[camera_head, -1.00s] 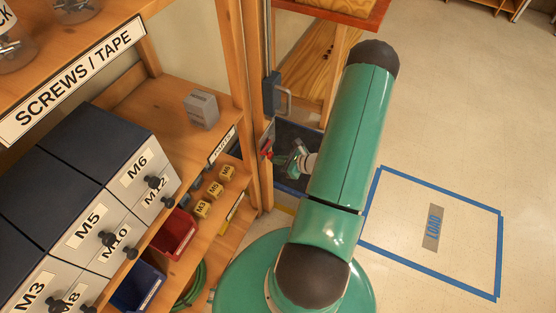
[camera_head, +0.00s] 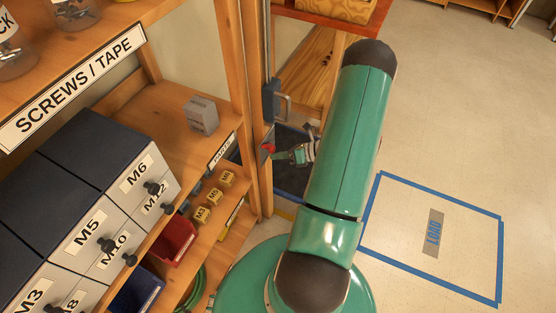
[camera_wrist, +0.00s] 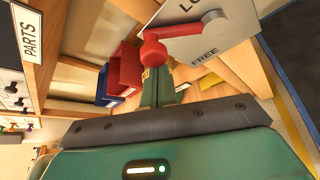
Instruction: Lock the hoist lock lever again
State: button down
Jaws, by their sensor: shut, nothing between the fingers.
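The red knob also shows small in the head view (camera_head: 268,148), at the shelf post. My gripper (camera_wrist: 162,85) is shut and empty, its green fingers just below the knob in the wrist view. I cannot tell whether they touch it. My arm hides part of the wrist in the head view.
A wooden shelf post (camera_head: 256,130) and a blue bracket with a grey handle (camera_head: 271,100) stand close to the lever. Red (camera_head: 173,240) and blue bins sit on the left shelf. Blue tape marks open floor (camera_head: 470,240) at the right.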

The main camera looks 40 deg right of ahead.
jog(key=shift+w+d+r+m+y, duration=0.25)
jog(key=shift+d+r+m+y, duration=0.65)
jog(key=shift+m, duration=0.3)
jog(key=shift+w+d+r+m+t+y, duration=0.1)
jog(key=shift+w+d+r+m+y, duration=0.2)
jog(key=shift+d+m, duration=0.2)
jog(key=shift+w+d+r+m+t+y, duration=0.1)
jog(key=shift+d+r+m+y, duration=0.1)
jog(key=shift+d+m+y, duration=0.3)
jog(key=shift+w+d+r+m+t+y, duration=0.15)
jog(key=shift+d+r+m+y, duration=0.15)
jog(key=shift+m, duration=0.3)
jog(key=shift+d, duration=0.15)
jog(key=s+a+r, duration=0.9)
jog(key=s+r, duration=0.1)
jog(key=r, duration=0.3)
jog(key=shift+s, duration=0.4)
